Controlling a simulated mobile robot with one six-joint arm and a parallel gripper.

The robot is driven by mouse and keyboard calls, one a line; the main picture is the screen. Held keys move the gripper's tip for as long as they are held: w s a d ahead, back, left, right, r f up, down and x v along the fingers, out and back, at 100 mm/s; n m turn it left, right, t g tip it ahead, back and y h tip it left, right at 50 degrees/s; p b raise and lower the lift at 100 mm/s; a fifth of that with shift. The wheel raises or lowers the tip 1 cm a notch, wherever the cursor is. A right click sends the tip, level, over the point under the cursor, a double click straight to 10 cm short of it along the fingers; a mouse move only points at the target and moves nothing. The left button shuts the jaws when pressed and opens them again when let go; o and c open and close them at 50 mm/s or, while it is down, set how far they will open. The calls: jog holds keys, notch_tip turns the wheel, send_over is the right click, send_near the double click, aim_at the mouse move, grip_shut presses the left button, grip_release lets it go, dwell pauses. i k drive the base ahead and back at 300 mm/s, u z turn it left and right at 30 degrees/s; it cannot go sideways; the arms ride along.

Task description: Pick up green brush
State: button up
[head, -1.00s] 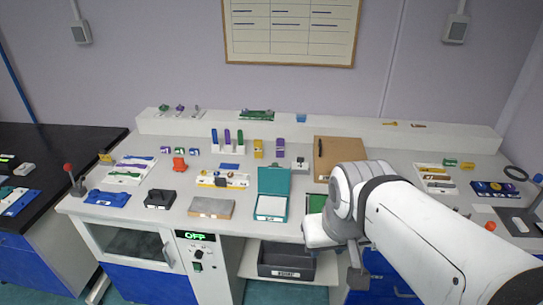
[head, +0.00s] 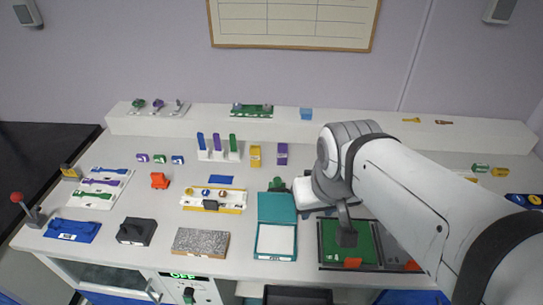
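In the head view, three upright slim tools stand in a white rack at the back of the bench: one blue, one purple and one green (head: 233,144). The green one is at the right end and may be the green brush. A white tray (head: 88,203) at the left holds flat-lying blue, purple and green (head: 96,195) tools, the green one at the front. I cannot tell which is a brush. My gripper (head: 346,238) hangs over the green board, right of and nearer than the rack, apart from these tools. Its fingers are too unclear to tell open or shut.
A teal open box (head: 276,208), a speckled grey slab (head: 201,242) and a black block (head: 136,231) stand along the front. A white-yellow fixture (head: 214,201) lies mid-bench. A raised white shelf (head: 350,128) runs behind. My arm covers much of the right side.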

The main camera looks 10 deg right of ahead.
aim_at(277, 182)
jog(key=u, duration=1.15)
jog(key=k, duration=1.75)
jog(key=z, duration=0.6)
jog(key=i, duration=1)
